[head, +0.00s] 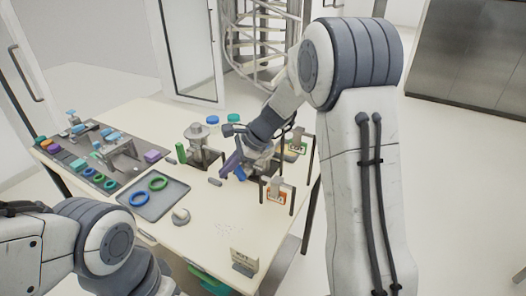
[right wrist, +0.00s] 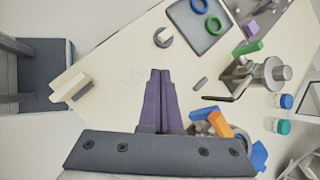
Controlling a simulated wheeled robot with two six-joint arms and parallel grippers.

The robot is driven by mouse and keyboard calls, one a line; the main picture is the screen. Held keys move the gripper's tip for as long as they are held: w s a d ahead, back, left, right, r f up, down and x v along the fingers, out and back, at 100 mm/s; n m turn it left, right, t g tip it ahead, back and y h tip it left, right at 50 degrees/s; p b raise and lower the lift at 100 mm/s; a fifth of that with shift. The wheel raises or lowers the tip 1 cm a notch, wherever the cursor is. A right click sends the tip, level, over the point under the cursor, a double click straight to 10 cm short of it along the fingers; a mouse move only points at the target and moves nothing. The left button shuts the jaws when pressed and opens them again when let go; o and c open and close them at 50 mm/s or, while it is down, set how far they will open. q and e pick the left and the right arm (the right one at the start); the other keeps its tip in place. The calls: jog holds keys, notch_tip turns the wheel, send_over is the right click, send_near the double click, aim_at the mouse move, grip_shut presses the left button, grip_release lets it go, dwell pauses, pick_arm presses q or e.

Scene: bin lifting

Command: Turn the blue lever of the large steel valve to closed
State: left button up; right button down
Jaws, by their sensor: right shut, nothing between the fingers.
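My right gripper (head: 230,165) has purple fingers that lie together with nothing between them; they point down over the table in the right wrist view (right wrist: 160,76). A blue piece that looks like the lever (head: 240,174) shows just beside the fingers in the head view. In the right wrist view a blue piece (right wrist: 208,116) and an orange piece (right wrist: 221,124) sit right of the fingers, partly behind the gripper body. The valve body under the gripper is mostly hidden, so I cannot tell the lever's exact position or any contact. My left gripper is out of view.
A steel fixture (head: 198,134) with a green handle (head: 181,153) stands left of the gripper. A grey tray (head: 160,202) holds a blue and a green ring. Small framed signs (head: 277,192) stand near the right edge. The table's front middle is mostly clear.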

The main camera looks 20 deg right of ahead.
jog(key=s+a+r+n+g+h, duration=0.1)
jog(key=s+a+n+g, duration=0.1)
jog(key=s+a+n, duration=0.5)
jog(key=s+a+r+n+g+h, duration=0.1)
jog(key=s+a+n, duration=0.3)
jog(key=s, duration=0.4)
jog(key=s+d+f+n+h, duration=0.1)
jog(key=s+d+n+h, duration=0.1)
jog(key=s+n, duration=1.3)
jog(key=shift+s+d+h, duration=0.2)
jog(key=shift+s+h, duration=0.6)
jog(key=shift+s, duration=0.2)
